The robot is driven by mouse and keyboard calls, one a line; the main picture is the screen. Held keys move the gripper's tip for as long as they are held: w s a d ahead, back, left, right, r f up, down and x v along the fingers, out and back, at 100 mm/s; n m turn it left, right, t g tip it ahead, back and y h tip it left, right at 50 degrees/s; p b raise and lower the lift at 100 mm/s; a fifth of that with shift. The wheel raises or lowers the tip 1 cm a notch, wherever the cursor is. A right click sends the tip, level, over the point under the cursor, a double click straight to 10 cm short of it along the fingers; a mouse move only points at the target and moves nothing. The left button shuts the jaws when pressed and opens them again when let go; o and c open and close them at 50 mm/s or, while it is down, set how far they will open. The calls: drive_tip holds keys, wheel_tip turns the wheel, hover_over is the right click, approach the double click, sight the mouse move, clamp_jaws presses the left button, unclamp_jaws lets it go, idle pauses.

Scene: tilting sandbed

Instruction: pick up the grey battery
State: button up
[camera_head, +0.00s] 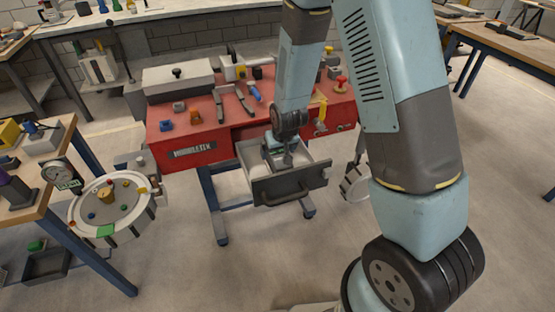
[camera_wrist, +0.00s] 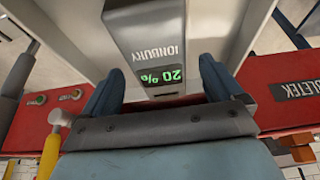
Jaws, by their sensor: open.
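The grey battery (camera_wrist: 146,32) shows in the wrist view, with upside-down lettering and a green "20%" display near its end. It lies inside the open drawer (camera_head: 290,186) of the red workbench; the drawer's pale inside also shows in the wrist view (camera_wrist: 240,28). My gripper (camera_wrist: 160,84) is open, with one blue finger on each side of the battery's display end. Whether the fingers touch it I cannot tell. In the head view my gripper (camera_head: 283,158) is down in the drawer and hides the battery there.
The red workbench (camera_head: 205,133) carries a grey box (camera_head: 178,78), a vise and small tools behind the drawer. A round white tray (camera_head: 110,208) with coloured pieces stands at left beside a wooden table. Open floor lies in front of the drawer.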

drive_tip(key=shift+x, duration=1.2)
drive_tip(key=shift+c, duration=0.2)
clamp_jaws()
